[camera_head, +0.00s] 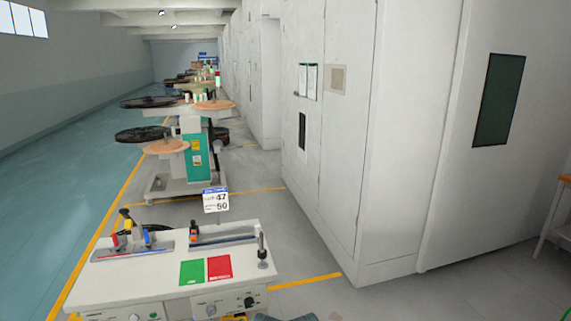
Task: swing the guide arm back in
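A white rewind station (150,277) stands in front of me at the lower left. A dark rail with an orange-and-black piece (193,232) lies along its back edge. A short upright post with a black base (262,250) stands at its right end. A grey plate with red and blue parts (125,243) is on its left side. I cannot tell which of these parts is the guide arm, or whether it is swung in or out.
A green pad (191,272) and a red pad (219,267) lie on the station top. A sign (215,200) with numbers stands behind it. Farther stations with reels (195,155) line the aisle. Tall white cabinets (330,130) stand at right. Grey floor (410,295) is clear at lower right.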

